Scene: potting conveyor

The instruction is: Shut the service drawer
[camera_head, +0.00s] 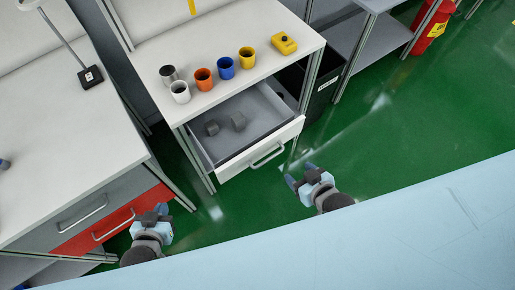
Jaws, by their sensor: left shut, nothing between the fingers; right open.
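The service drawer (258,147), grey inside with a white front and a silver bar handle (267,156), stands pulled out below the white worktop in the middle of the head view. My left gripper (150,215) is shut and empty, at the lower left by the red drawer (110,222) of the other bench.
Several cups stand on the worktop, among them an orange cup (203,79) and a blue cup (225,68). A dark bin (322,84) stands beside the bench. Green floor (430,120) is clear at right.

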